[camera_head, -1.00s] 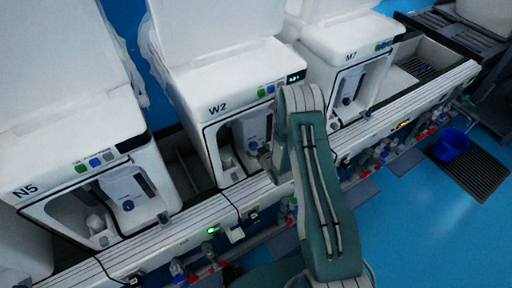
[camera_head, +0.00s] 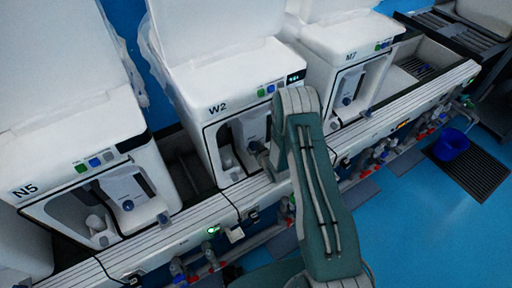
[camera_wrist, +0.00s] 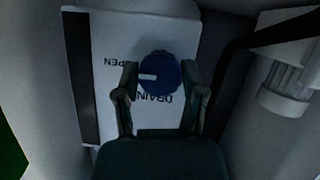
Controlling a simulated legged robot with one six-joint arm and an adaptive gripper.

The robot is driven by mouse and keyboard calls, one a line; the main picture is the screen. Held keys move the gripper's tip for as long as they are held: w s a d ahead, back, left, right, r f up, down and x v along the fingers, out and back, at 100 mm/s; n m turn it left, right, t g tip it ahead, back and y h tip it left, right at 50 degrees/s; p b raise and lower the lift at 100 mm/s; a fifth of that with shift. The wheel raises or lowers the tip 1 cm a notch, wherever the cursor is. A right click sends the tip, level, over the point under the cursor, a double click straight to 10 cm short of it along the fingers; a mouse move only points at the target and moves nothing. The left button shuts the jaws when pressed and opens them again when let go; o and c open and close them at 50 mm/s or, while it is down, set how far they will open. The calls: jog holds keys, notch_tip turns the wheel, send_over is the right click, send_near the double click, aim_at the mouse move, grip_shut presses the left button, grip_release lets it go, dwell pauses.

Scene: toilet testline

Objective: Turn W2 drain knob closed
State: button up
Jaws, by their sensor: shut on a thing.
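The W2 unit (camera_head: 235,92) is a white toilet unit in the middle of the head view, with an open bay at its front. In the wrist view, the blue round drain knob (camera_wrist: 160,72) sits on a white panel (camera_wrist: 110,30) printed "OPEN" and "DRAIN", upside down in the picture. A white mark on the knob points left, toward the word "OPEN". My gripper (camera_wrist: 160,88) has one finger on each side of the knob and is shut on it. In the head view, my arm hides part of the W2 bay and the gripper's fingers are not clear.
The N5 unit (camera_head: 75,160) stands to the left and the M7 unit (camera_head: 345,45) to the right. A ribbed rail (camera_head: 185,232) runs along the front. In the wrist view, a white ribbed part (camera_wrist: 285,90) stands close on the right. A blue bucket (camera_head: 451,144) is on the floor at right.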

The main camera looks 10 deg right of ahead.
jog(key=n+t+h, duration=0.1)
jog(key=n+h, duration=0.1)
jog(key=n, duration=0.1)
jog(key=n+t+h, duration=0.1)
jog(key=n, duration=0.2)
jog(key=shift+w, duration=0.1)
jog(key=n+t+h, duration=0.1)
jog(key=n, duration=0.1)
jog(key=n+t, duration=0.1)
jog(key=n, duration=0.1)
jog(key=shift+n+h, duration=0.4)
jog(key=shift+n+t, duration=0.8)
jog(key=shift+n, duration=0.6)
jog(key=shift+r, duration=0.1)
jog(key=shift+w, duration=0.1)
jog(key=o, duration=1.2)
jog(key=shift+c, duration=0.2)
